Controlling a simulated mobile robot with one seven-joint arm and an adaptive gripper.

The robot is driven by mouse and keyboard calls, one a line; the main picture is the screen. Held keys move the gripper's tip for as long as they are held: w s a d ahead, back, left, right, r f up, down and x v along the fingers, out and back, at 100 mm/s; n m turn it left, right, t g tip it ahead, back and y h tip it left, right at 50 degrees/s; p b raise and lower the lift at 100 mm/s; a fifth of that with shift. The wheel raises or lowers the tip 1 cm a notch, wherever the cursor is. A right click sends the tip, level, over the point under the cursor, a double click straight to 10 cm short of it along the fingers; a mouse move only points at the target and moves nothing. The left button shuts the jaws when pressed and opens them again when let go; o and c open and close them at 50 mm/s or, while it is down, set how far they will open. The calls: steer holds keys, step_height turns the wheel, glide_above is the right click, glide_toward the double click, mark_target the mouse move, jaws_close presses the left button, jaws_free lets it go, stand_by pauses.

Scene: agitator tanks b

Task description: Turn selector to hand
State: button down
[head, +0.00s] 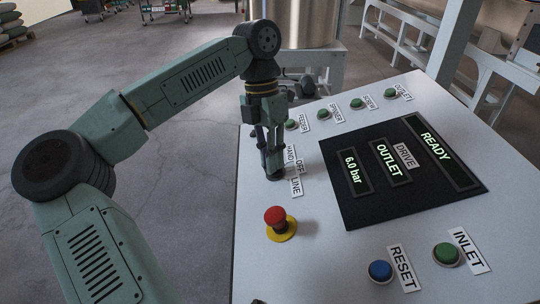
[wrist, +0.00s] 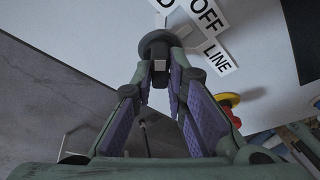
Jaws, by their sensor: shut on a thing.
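The selector (wrist: 158,44) is a dark round knob on the light panel, with labels around it. In the head view the HAND label (head: 290,155), the OFF label (head: 299,165) and the LINE label (head: 296,187) sit beside it. My gripper (head: 273,165) points down over the selector and is shut on it. In the wrist view my gripper's fingers (wrist: 162,75) close on the knob's handle. The OFF label (wrist: 208,14) and LINE label (wrist: 218,58) show there too.
A red emergency button (head: 275,216) on a yellow base stands close in front of the selector. A blue RESET button (head: 380,271) and a green INLET button (head: 446,254) are at the front right. A black display (head: 400,172) is to the right. Several green buttons line the back.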

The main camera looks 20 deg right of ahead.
stand_by(0.3)
steer(key=c, duration=1.6)
jaws_free()
steer(key=v, duration=1.2)
steer(key=shift+a, duration=0.1)
